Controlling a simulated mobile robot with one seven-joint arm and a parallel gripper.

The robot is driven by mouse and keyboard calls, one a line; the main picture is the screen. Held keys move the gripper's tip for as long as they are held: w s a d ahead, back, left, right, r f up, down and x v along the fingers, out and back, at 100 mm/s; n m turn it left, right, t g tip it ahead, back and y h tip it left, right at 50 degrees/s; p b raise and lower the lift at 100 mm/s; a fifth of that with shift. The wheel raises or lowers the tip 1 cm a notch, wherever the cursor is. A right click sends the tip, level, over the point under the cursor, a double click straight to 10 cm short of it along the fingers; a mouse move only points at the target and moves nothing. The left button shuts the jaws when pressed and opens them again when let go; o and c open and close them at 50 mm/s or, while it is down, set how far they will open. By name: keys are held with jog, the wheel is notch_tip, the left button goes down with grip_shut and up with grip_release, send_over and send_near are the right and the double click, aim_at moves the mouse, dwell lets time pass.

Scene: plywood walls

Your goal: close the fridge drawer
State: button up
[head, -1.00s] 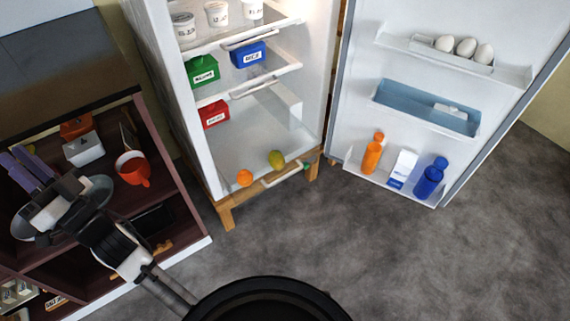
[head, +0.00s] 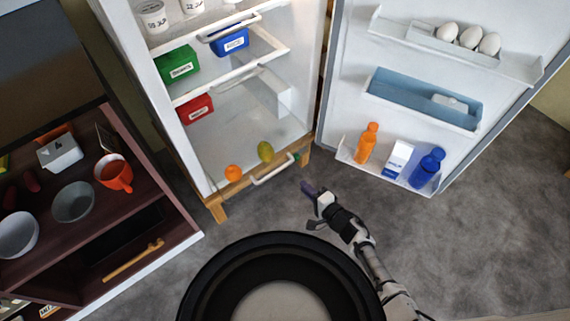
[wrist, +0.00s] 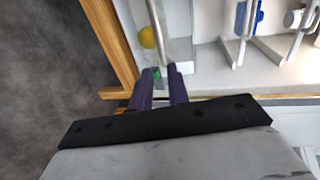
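The white fridge (head: 160,100) stands open. At its bottom front is a white bar handle (head: 275,172), with an orange and a yellow-green fruit (head: 265,151) just behind it. I cannot tell how far any drawer is pulled out. My gripper (head: 307,188) is right of this handle, in front of the fridge, its purple fingers pointing toward it. In the wrist view my gripper (wrist: 159,84) is open and empty, its two fingers apart. A white bar (wrist: 158,25) and a small green thing (wrist: 156,73) show beyond the fingertips.
The fridge door (head: 350,90) is swung wide open at right, with eggs and bottles on its shelves. Higher fridge shelves hold a green box (head: 177,65), a blue box and a red box (head: 195,108). A dark cabinet (head: 150,215) stands left. The floor between is clear.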

jog(key=shift+b+x, duration=3.5)
jog(key=shift+x, duration=3.2)
jog(key=shift+s+a, duration=0.1)
jog(key=shift+c, duration=0.5)
grip_shut()
